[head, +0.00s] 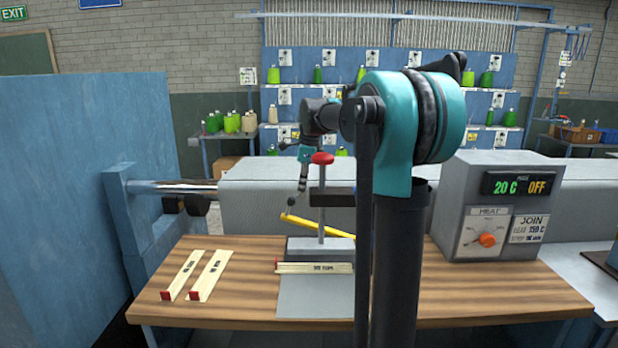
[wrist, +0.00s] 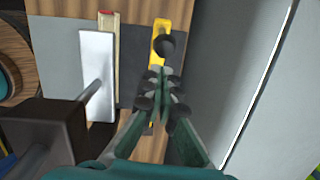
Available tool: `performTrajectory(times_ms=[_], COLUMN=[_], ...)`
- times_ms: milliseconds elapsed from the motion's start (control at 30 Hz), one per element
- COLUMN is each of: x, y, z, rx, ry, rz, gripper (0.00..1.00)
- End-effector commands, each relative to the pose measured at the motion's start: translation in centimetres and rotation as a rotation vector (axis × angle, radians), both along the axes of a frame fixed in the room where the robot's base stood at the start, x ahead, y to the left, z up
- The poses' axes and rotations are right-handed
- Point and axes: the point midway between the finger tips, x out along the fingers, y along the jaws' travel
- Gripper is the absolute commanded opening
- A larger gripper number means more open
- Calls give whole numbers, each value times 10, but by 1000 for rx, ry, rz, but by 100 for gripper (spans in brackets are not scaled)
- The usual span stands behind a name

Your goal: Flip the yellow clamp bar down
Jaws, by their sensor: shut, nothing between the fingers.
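The yellow clamp bar (head: 326,228) slants above the bench in the head view, its left end higher than its right. It runs past the post of the clamp stand near a grey block (head: 320,246). My gripper (head: 290,206) is at the bar's raised left end, shut and empty. In the wrist view the fingers (wrist: 160,76) lie over the yellow bar (wrist: 160,28), hiding its middle. A dark round knob shows on the bar just beyond the fingertips. I cannot tell whether the fingers touch the bar. My arm column hides the bar's right end.
A labelled wooden strip (head: 315,268) lies before the grey block; two more strips (head: 207,276) lie left. A red knob (head: 322,158) tops the post. A heater box (head: 500,207) stands right, reading 20 C and OFF. The front bench is mostly clear.

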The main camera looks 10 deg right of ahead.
Motion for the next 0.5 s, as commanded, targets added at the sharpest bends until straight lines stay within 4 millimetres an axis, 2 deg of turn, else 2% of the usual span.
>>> performTrajectory(times_ms=[200,500], x=[4,4], y=[10,10], z=[-8,-8], rx=[0,0], ry=[0,0], rz=[-1,-1], gripper=[0,0])
